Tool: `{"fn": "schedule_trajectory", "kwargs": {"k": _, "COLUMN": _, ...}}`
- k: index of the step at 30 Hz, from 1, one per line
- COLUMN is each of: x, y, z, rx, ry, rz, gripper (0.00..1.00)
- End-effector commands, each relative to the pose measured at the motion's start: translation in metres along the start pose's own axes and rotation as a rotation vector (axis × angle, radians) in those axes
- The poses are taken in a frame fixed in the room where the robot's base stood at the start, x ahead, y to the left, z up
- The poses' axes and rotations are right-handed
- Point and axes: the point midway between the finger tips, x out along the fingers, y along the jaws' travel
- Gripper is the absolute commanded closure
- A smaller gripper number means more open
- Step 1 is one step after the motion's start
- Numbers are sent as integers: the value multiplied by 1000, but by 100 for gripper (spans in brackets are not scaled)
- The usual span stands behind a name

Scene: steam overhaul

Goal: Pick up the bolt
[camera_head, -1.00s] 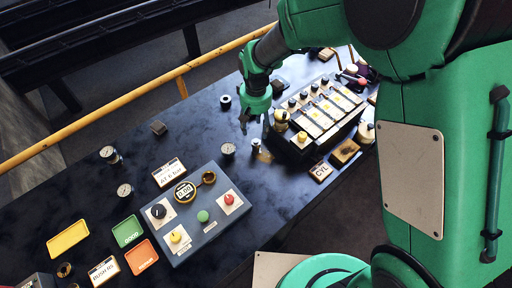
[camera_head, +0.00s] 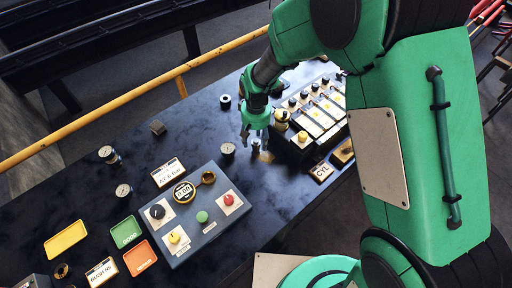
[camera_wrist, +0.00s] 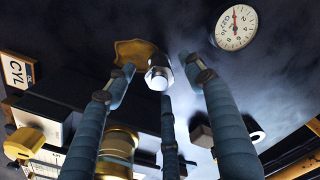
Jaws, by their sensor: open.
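The bolt (camera_head: 256,147) stands on the dark bench, left of the block with switches. In the wrist view its shiny silver hex head (camera_wrist: 159,70) shows between the tips of my fingers. My gripper (camera_head: 255,133) points down just above the bolt in the head view. Its blue-grey jointed fingers (camera_wrist: 158,78) are spread around the bolt head in the wrist view, with a gap on the sides and nothing held. The lower part of the bolt is mostly hidden.
A brass-coloured piece (camera_wrist: 131,50) lies close to the bolt. A round gauge (camera_head: 228,149) stands just left of it. The switch block (camera_head: 297,149) is close on the right, with a CYL sign (camera_head: 321,171) in front. A grey control box (camera_head: 205,225) lies nearer. The bench further left is clearer.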

Motion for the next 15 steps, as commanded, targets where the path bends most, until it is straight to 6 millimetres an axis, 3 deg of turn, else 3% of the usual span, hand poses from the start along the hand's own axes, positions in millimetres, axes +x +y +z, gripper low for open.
{"fn": "schedule_trajectory", "kwargs": {"k": 7, "x": 7, "y": 0, "z": 0, "rx": 0, "ry": -1, "rz": 0, "gripper": 47}}
{"fn": "schedule_trajectory", "kwargs": {"k": 15, "x": 38, "y": -1, "z": 0, "rx": 0, "ry": -2, "rz": 0, "gripper": 47}}
